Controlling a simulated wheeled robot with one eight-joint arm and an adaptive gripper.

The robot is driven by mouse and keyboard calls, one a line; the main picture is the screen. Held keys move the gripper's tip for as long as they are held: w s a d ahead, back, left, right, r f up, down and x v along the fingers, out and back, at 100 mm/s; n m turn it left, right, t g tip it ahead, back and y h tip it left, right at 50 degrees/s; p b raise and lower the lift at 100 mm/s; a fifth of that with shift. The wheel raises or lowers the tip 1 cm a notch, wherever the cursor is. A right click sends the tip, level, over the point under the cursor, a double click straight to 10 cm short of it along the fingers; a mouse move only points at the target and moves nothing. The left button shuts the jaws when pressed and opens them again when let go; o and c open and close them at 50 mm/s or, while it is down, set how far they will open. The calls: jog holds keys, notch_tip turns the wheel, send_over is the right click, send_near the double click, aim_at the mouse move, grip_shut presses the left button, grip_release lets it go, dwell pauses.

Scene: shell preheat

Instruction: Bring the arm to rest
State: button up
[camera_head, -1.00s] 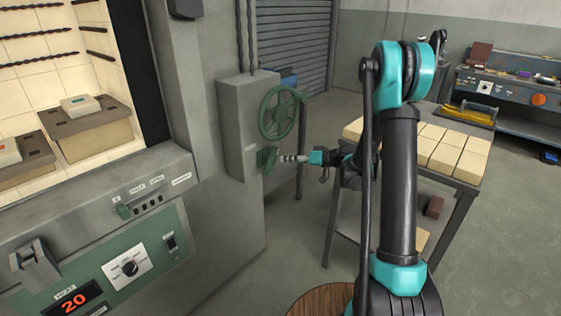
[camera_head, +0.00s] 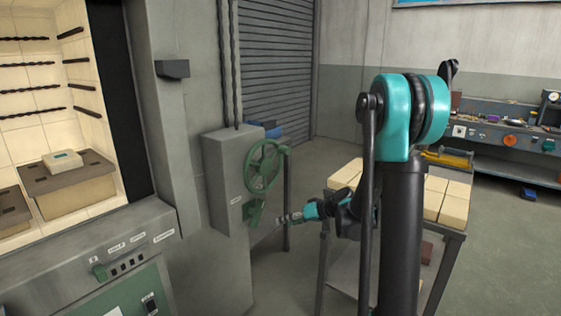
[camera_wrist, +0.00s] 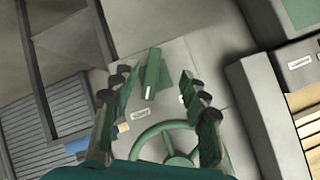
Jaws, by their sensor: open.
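My arm (camera_head: 401,235) stands upright at the right of the head view, with teal joints and dark links. My gripper (camera_head: 291,218) is at the left end of the forearm, near a green lever (camera_head: 254,213) under a green handwheel (camera_head: 264,166) on a grey box. In the wrist view my gripper (camera_wrist: 155,98) is open, its two fingers apart. The green lever (camera_wrist: 152,74) shows between and beyond the fingers, and nothing is seen held. The handwheel (camera_wrist: 167,138) shows at the bottom, partly hidden by my gripper.
An open furnace (camera_head: 40,85) with heating rods and blocks stands at the left, above a control panel (camera_head: 130,255). A table (camera_head: 435,230) with pale bricks stands behind my arm. A workbench (camera_head: 515,150) stands at the back right. Open floor lies at the right.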

jog(key=s+d+f+m+h, duration=0.1)
jog(key=s+d+h, duration=0.2)
jog(key=s, duration=0.6)
jog(key=s+d+f+m+h, duration=0.2)
jog(key=s+d+h, duration=0.1)
jog(key=s+d, duration=0.4)
jog(key=s+d+f+m+g+h, duration=0.1)
jog(key=s+d+m+h, duration=0.1)
jog(key=s+d, duration=0.4)
jog(key=s+h, duration=0.1)
jog(key=s, duration=0.3)
jog(key=shift+s+f+h, duration=0.15)
jog(key=shift+s+h, duration=0.25)
